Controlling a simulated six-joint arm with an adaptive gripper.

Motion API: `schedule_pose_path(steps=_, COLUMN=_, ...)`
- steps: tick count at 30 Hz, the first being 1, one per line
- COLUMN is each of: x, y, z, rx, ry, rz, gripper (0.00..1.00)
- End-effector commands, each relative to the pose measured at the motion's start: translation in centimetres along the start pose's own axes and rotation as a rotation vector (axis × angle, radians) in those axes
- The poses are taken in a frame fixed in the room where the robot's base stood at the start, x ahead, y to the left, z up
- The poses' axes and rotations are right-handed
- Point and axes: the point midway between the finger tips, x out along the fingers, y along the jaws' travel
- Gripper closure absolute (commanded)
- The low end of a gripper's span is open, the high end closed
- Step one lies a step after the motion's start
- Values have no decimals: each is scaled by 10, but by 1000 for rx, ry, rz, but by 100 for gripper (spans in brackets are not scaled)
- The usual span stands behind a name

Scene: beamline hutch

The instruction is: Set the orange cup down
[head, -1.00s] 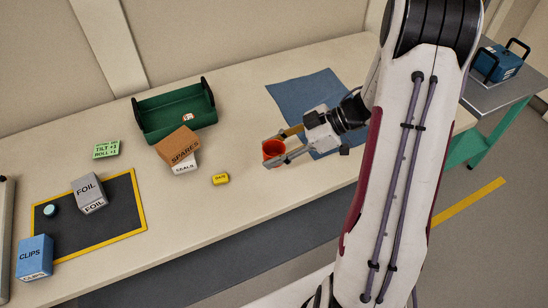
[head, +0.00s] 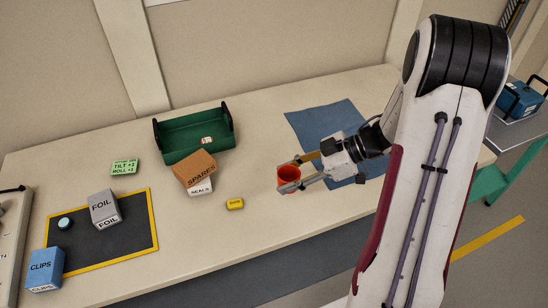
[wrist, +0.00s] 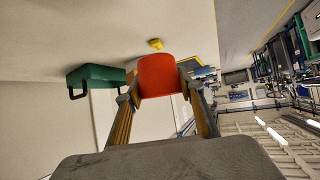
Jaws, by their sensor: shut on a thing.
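The orange cup (head: 289,174) is between the fingers of my gripper (head: 297,178) in the head view. My gripper is shut on it, with one finger on each side. The cup looks close to upright, over the front middle part of the table. I cannot tell whether its base touches the tabletop. In the wrist view the cup (wrist: 160,76) sits between both fingertips (wrist: 160,90), and that picture appears upside down. The inside of the cup shows only partly in the head view.
A yellow box (head: 235,203) lies left of the cup. A blue mat (head: 310,120) lies behind my gripper. Tabletop between cup and tray is clear.

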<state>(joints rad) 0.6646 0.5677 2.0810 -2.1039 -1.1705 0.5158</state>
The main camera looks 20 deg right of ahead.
Motion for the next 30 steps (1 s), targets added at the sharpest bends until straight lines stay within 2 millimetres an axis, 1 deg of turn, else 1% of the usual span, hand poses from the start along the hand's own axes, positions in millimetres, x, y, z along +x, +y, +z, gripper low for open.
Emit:
schedule_pose_path(steps=4, x=13, y=-4, z=-4, rx=-15, ry=1, rz=-25, gripper=85)
schedule_pose_path(steps=7, x=26, y=-3, z=-6, rx=-32, ry=0, rz=-48, gripper=85)
schedule_pose_path(steps=11, x=44, y=15, z=-12, rx=-44, ry=0, rz=-62, gripper=85)
schedule_pose_path(steps=14, x=59, y=37, z=-16, rx=-37, ry=0, rz=-52, gripper=85)
schedule_pose_path(steps=20, x=86, y=88, z=-26, rx=3, ry=0, rz=7, gripper=85)
schedule_pose_path(steps=26, x=106, y=146, z=-41, rx=70, ry=1, rz=109, gripper=85)
schedule_pose_path(steps=30, x=114, y=192, z=-53, rx=137, ry=0, rz=209, gripper=85)
